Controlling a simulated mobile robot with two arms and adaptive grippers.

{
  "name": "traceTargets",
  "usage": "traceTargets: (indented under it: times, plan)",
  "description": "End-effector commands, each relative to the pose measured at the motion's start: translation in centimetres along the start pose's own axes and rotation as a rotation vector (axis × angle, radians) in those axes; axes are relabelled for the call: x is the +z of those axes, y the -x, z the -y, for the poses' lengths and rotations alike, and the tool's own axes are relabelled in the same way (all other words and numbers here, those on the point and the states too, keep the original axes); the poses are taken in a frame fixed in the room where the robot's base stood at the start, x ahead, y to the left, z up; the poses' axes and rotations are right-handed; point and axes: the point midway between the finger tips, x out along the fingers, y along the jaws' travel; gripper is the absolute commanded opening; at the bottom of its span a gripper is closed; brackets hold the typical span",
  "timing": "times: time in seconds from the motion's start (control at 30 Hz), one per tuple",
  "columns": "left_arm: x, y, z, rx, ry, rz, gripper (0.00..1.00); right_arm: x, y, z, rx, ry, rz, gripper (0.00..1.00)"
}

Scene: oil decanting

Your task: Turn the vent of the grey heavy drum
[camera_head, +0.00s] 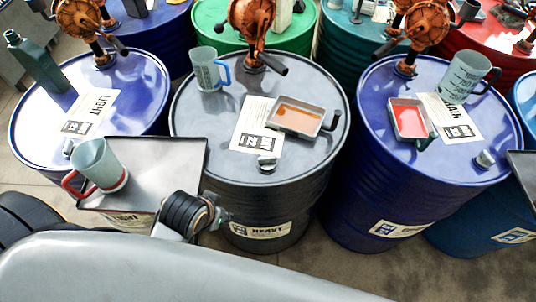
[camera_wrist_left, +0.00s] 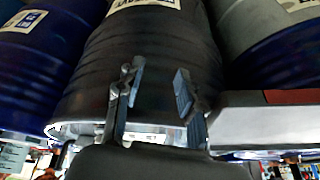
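The grey heavy drum (camera_head: 205,135) stands upright in the middle of the head view, with a HEAVY label on its front side. Its vent (camera_head: 266,162), a small silvery cap, sits on the lid near the front edge. My left gripper (camera_head: 222,215) is low beside the drum's front left side, below lid level and apart from the vent. In the left wrist view its two fingers (camera_wrist_left: 157,88) are spread with nothing between them, and the ribbed drum wall (camera_wrist_left: 95,75) lies beyond. My right gripper is not in view.
On the grey lid are an orange pump (camera_head: 252,25), a blue-handled jug (camera_head: 207,70) and a drip pan (camera_head: 297,117) with orange liquid. A dark tray (camera_head: 180,165) holds a red-handled jug (camera_head: 98,165) at left. Blue drums (camera_head: 140,80) (camera_head: 360,200) stand on both sides.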

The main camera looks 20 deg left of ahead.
Motion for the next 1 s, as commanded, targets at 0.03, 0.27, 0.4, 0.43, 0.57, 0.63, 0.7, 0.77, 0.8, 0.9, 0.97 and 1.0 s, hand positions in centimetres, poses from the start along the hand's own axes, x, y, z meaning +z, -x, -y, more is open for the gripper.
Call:
traceTargets:
  times: [0.03,0.27,0.4,0.43,0.57,0.63,0.7,0.77,0.8,0.9,0.97,1.0]
  plan:
    - [-0.6,1.1,0.2,-0.006,0.006,-0.019,0.38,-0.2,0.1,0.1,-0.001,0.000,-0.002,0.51]
    - [-6.3,2.4,2.8,-0.101,0.099,-0.236,0.38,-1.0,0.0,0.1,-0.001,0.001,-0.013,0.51]
    - [-11.9,4.1,4.9,-0.161,0.169,-0.461,0.38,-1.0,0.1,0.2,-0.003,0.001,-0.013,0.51]
    - [-13.3,4.7,5.3,-0.172,0.184,-0.521,0.38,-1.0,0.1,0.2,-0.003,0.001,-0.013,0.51]
    - [-20.7,9.6,6.8,-0.187,0.233,-0.873,0.38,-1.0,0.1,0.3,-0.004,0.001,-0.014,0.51]
    - [-24.7,13.4,6.7,-0.154,0.229,-1.091,0.38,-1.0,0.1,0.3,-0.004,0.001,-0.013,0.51]
    - [-27.8,17.6,5.7,-0.087,0.193,-1.301,0.38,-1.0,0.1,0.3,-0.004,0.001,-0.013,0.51]
    - [-29.8,21.1,4.1,-0.007,0.134,-1.457,0.38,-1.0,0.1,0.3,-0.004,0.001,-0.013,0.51]
    - [-30.7,23.2,2.7,0.059,0.083,-1.548,0.38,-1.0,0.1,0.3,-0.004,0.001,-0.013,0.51]
    - [-31.7,27.6,-1.4,0.248,-0.093,-1.714,0.38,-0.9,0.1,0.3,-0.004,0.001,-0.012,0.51]
    - [-31.6,29.3,-4.2,0.370,-0.226,-1.764,0.38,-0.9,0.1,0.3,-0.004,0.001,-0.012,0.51]
    - [-31.2,30.0,-6.1,0.451,-0.320,-1.774,0.38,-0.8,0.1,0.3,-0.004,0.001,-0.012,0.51]
